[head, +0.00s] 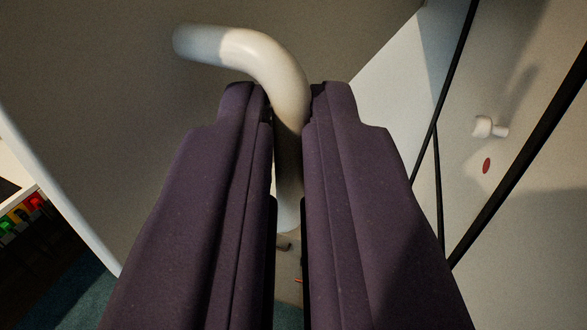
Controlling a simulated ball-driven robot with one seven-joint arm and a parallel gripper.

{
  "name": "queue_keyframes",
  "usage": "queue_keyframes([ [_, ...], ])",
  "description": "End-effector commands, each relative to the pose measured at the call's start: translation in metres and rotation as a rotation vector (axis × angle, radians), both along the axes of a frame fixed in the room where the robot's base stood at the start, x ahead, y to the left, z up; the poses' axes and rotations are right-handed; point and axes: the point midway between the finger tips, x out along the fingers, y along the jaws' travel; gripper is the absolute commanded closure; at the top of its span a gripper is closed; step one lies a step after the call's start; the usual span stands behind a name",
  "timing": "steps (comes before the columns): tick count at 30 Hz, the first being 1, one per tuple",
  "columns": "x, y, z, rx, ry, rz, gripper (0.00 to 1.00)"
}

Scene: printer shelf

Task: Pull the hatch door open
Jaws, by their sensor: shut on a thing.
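A pale, curved tubular handle (262,58) shows in the head view. It bends down from the upper left and passes between the fingers of my gripper (290,105). My two purple fingers are shut on it, one on each side. The handle's upper end meets a grey-beige panel, the hatch door (130,140), which fills the left and middle behind my gripper. The door's pale edge runs diagonally at the left. My fingers hide part of the handle and the lower middle of the door.
A pale wall (510,215) with a small white knob (487,127) and a red spot (486,166) stands at the right, crossed by black bars (525,150). Small green, yellow and red items (25,211) sit on a shelf at the lower left. Teal floor (75,300) shows below.

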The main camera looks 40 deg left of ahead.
Motion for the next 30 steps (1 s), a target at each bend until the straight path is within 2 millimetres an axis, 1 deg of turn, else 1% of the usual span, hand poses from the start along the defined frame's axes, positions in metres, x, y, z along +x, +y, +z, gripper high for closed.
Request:
queue_keyframes([
  [1, 0.0029, 0.0003, 0.0055, 0.003, -0.01, 0.005, 1.0],
  [5, 0.003, -0.0022, 0.0051, 0.004, -0.01, 0.008, 1.0],
  [13, 0.0036, -0.001, 0.006, 0.004, -0.013, 0.01, 1.0],
  [14, 0.0036, -0.0009, 0.0061, 0.004, -0.013, 0.01, 0.85],
  [15, 0.0037, -0.0008, 0.0063, 0.003, -0.014, 0.01, 0.76],
  [16, 0.0035, -0.0009, 0.0062, 0.003, -0.013, 0.01, 0.69],
  [17, 0.0033, -0.001, 0.006, 0.003, -0.013, 0.01, 0.64],
  [30, 0.0014, -0.0036, 0.0024, 0.001, -0.006, 0.005, 0.64],
])
